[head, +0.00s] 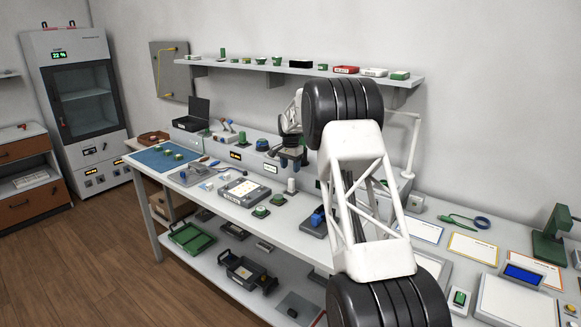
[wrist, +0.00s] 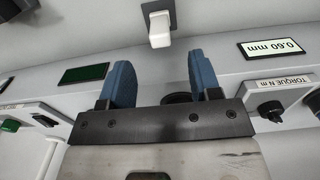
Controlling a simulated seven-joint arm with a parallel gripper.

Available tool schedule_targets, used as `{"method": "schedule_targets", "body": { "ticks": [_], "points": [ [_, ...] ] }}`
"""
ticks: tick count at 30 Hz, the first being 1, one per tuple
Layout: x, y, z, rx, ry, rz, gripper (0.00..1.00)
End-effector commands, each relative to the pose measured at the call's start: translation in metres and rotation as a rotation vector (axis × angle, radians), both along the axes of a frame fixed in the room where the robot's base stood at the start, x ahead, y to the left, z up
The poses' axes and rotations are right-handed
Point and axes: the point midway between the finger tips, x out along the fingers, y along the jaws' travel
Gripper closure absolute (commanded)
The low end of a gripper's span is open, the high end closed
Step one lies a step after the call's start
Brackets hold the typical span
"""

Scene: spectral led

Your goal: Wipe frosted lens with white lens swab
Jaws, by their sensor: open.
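My gripper (head: 291,161) is over the rear middle of the workbench in the head view. In the wrist view, the blue fingers of my gripper (wrist: 161,82) are spread apart with nothing between them. A small white block-like piece (wrist: 160,30) with a grey end shows beyond the fingertips; I cannot tell whether it is the lens swab. A small white upright piece (head: 291,186) stands on the bench just below the gripper in the head view. The frosted lens is too small to make out for certain; small green round holders (head: 261,212) stand in front.
A grey tray with pale cells (head: 244,201) and a blue mat (head: 150,158) lie to the left. A panel with a "0.60 mm" display (wrist: 272,47) and a torque knob (wrist: 270,110) is close to the gripper. A shelf (head: 300,70) runs above. My arm hides part of the bench.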

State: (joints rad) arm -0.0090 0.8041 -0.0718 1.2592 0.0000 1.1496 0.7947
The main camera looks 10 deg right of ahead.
Motion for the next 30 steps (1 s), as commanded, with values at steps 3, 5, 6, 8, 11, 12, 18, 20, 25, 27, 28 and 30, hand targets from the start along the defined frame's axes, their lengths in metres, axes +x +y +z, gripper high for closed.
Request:
{"method": "schedule_targets", "body": {
  "ticks": [3,5,6,8,11,12,18,20,25,27,28,30],
  "points": [
    [0.000,0.000,0.000,0.000,0.000,0.000,0.43],
    [0.000,0.000,0.000,0.000,0.000,0.000,0.43],
    [0.000,0.000,0.000,0.000,0.000,0.000,0.43],
    [0.000,0.000,0.000,0.000,0.000,0.000,0.43],
    [0.000,0.000,-0.003,0.000,0.001,0.000,0.43],
    [0.000,0.000,-0.004,0.000,0.001,0.000,0.43],
    [-0.001,0.000,-0.019,0.000,0.001,0.001,0.43],
    [-0.001,0.000,-0.025,0.000,0.001,0.001,0.43],
    [0.000,0.000,-0.044,0.000,0.001,0.001,0.43],
    [-0.001,0.000,-0.052,0.000,0.001,0.001,0.43],
    [-0.001,0.000,-0.056,0.000,0.003,0.001,0.43],
    [-0.001,0.000,-0.063,0.000,0.003,0.001,0.43]
  ]
}}
